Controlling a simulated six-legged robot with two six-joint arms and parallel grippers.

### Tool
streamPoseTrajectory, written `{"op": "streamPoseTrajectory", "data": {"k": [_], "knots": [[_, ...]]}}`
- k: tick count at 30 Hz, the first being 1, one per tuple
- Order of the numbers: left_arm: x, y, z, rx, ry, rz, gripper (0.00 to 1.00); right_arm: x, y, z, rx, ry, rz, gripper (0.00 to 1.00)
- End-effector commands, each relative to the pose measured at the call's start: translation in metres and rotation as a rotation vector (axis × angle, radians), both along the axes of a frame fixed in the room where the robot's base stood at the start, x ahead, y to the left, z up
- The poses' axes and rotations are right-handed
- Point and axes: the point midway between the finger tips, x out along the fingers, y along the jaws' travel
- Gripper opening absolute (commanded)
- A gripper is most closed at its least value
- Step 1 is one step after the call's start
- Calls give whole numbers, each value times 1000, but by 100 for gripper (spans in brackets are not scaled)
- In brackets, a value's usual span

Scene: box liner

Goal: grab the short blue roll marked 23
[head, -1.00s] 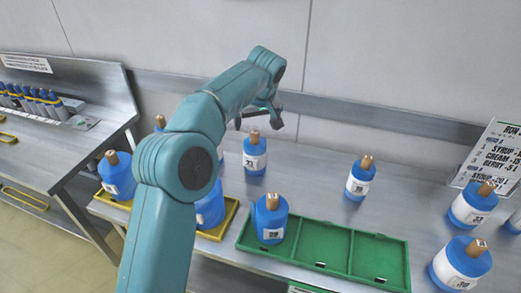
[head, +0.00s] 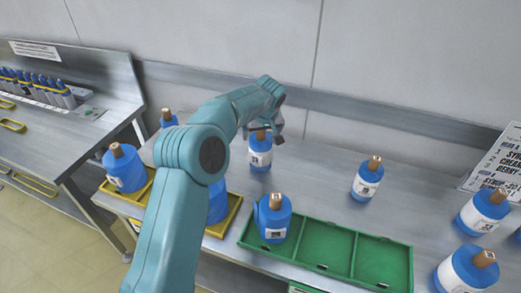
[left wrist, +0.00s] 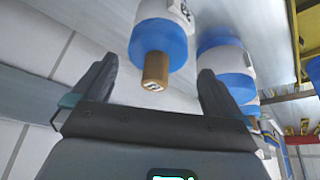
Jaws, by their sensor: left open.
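Several blue rolls with white labels and brown tops are in view. One roll (head: 260,158) stands upright on the steel bench beneath my left gripper (head: 267,133). In the left wrist view, a roll's brown top (left wrist: 156,68) lies between the open fingers of my left gripper (left wrist: 152,88), with a gap on each side. Its label is cut off at the top edge and the small mark on its top is too small to read surely. I cannot confirm which roll is marked 23. My right gripper is out of view.
A green tray (head: 335,262) with a roll (head: 272,222) in its left compartment lies in front. Yellow trays (head: 222,228) stand left, partly behind my arm. Other rolls stand at the right (head: 367,180) and far right (head: 483,212). A sign (head: 495,165) leans at the right.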

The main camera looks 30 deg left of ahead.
Motion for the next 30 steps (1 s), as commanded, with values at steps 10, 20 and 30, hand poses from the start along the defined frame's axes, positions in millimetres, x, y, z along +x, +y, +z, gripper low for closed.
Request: {"op": "streamPoseTrajectory", "data": {"k": [10, 20, 30], "knots": [[15, 13, -44, -1, 2, 0, 100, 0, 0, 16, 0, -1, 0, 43], [16, 14, -47, 0, 0, 0, 77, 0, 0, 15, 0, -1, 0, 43], [17, 15, -45, 1, -4, 0, 4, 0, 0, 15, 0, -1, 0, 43]]}}
